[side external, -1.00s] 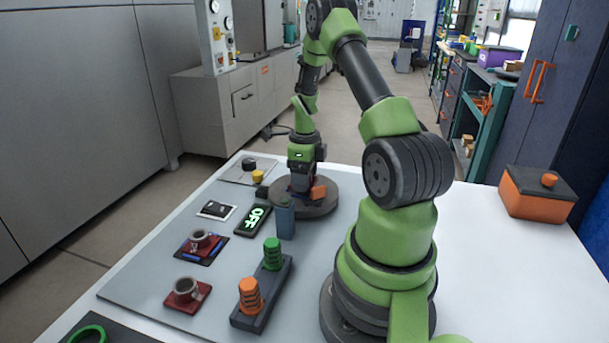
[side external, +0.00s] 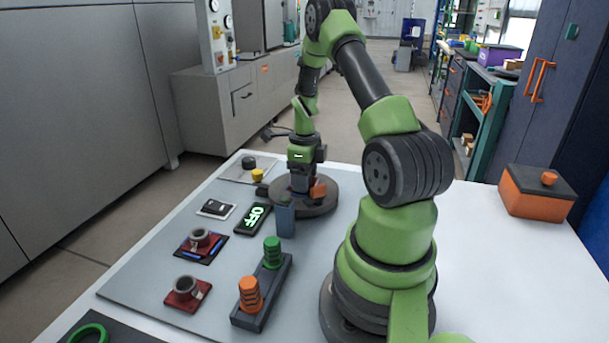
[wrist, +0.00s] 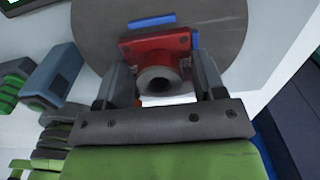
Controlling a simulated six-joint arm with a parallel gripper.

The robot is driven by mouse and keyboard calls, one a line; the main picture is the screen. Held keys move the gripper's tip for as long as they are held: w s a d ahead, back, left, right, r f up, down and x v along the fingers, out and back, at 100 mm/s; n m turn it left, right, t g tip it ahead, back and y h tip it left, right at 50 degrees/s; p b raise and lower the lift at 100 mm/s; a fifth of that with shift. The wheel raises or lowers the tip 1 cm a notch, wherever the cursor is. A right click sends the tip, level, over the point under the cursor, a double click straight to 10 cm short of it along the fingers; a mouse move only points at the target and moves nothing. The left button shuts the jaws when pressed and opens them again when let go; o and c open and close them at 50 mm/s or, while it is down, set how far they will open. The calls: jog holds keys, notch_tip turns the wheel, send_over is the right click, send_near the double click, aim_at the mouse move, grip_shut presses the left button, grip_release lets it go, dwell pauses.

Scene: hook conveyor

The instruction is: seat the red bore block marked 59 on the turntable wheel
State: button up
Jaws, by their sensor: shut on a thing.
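The red bore block (wrist: 150,48) with a grey round bore sits between the two fingers of my gripper (wrist: 160,82) in the wrist view. My gripper is shut on it. The grey turntable wheel (wrist: 95,30) lies directly behind the block in that view, with blue strips beside the block. In the side view my gripper (side external: 299,189) is low over the turntable wheel (side external: 325,204), and its fingers mostly hide the block. I cannot tell whether the block touches the wheel. No number is legible on the block.
A blue-grey post (side external: 285,217) stands at the wheel's near edge. Two more red bore blocks (side external: 200,240) (side external: 187,291) lie at left. An OFF panel (side external: 253,219) and a peg rack (side external: 264,300) stand nearby.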

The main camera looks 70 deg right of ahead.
jog(key=shift+f, duration=0.45)
dwell(1.5)
jog(key=o, duration=1.2)
jog(key=shift+a, duration=0.15)
jog(key=shift+c, duration=0.7)
jog(key=shift+o, duration=0.2)
jog(key=shift+o, duration=1.1)
jog(key=shift+r, duration=3.55)
